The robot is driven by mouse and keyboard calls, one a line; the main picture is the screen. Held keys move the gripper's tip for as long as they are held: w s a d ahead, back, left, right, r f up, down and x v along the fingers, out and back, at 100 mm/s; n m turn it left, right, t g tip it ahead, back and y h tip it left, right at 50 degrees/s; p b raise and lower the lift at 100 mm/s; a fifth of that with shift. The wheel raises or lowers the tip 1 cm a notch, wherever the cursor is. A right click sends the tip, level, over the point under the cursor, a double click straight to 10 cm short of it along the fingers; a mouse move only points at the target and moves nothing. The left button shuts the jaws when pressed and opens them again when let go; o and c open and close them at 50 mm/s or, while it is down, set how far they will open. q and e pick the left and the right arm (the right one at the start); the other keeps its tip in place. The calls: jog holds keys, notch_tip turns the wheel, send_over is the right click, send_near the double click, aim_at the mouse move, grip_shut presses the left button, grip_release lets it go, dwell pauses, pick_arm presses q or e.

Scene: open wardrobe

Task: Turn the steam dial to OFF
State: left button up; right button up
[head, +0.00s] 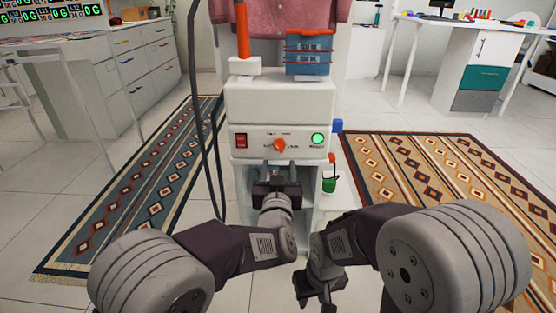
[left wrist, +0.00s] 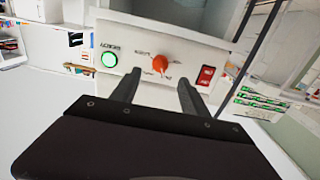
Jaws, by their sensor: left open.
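The orange steam dial (head: 279,146) sits in the middle of the white machine's front panel. It also shows in the left wrist view (left wrist: 160,63), with small dark marks around it that are too small to read. My left gripper (head: 278,166) is just in front of and slightly below the dial. In the left wrist view my left gripper (left wrist: 159,80) has its two fingers apart, with the dial framed between their tips and nothing held. My right gripper (head: 319,292) hangs low at the bottom middle, well away from the panel; its finger gap is unclear.
A red switch (head: 241,140) and a lit green button (head: 318,139) flank the dial. On the machine (head: 265,100) stand a blue box (head: 308,55) and a white-based orange handle (head: 243,40). A green cup (head: 329,185) sits low right. Dark cables (head: 204,130) hang at left.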

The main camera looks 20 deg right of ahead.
aim_at(279, 149)
pick_arm(q)
jog(key=b+x, duration=0.1)
jog(key=x, duration=0.7)
jog(key=shift+w+f+b, duration=0.1)
jog(key=shift+w+b, duration=0.05)
jog(key=shift+b, duration=0.25)
jog(key=shift+w+d, duration=0.1)
jog(key=shift+w, duration=0.2)
grip_shut()
